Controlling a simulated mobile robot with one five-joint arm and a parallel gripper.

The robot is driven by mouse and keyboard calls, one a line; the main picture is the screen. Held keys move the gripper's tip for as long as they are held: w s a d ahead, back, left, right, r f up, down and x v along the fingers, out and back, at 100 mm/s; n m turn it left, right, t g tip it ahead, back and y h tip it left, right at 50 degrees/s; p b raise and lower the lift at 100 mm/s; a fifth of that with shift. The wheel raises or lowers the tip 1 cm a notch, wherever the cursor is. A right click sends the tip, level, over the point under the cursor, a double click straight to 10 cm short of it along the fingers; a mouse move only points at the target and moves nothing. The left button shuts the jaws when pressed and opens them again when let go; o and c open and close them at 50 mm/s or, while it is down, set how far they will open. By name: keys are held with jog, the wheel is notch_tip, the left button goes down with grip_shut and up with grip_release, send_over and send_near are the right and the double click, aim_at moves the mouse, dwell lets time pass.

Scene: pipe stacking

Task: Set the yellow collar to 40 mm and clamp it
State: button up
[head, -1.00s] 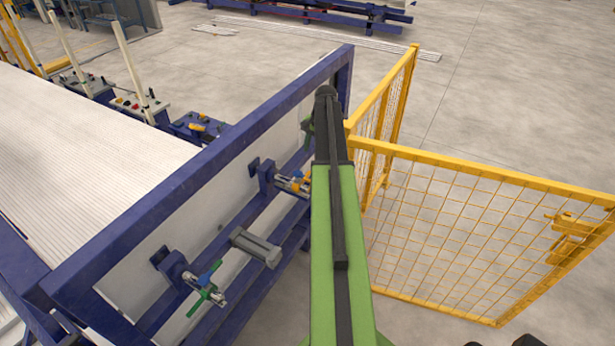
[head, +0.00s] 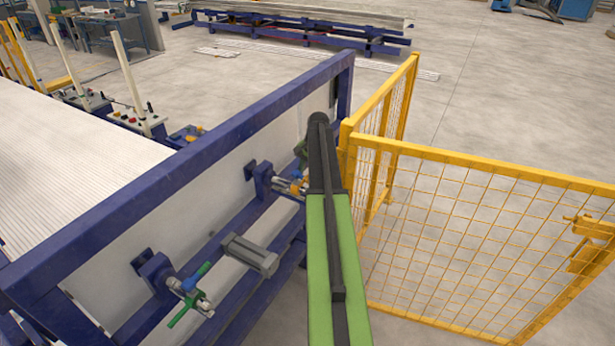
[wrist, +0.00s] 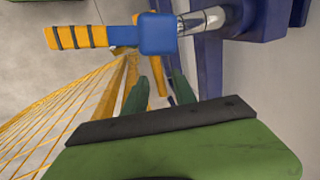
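The yellow collar (head: 296,187) shows small in the head view, on a short rod from the blue frame's middle bracket, partly hidden by my arm. A yellow-orange piece (wrist: 155,78) shows below the block, between my fingers in the picture. My gripper (wrist: 158,82) has its two dark green fingers apart, with their tips just below the block. I see no contact. The collar's distance setting cannot be read.
A second fitting with a green handle (head: 183,312) and a blue lever is on the nearer bracket. A grey cylinder (head: 249,255) lies between the brackets. The yellow mesh fence (head: 470,230) stands close on the right of my arm. Open floor lies beyond.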

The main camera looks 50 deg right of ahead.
grip_shut()
dwell(1.2)
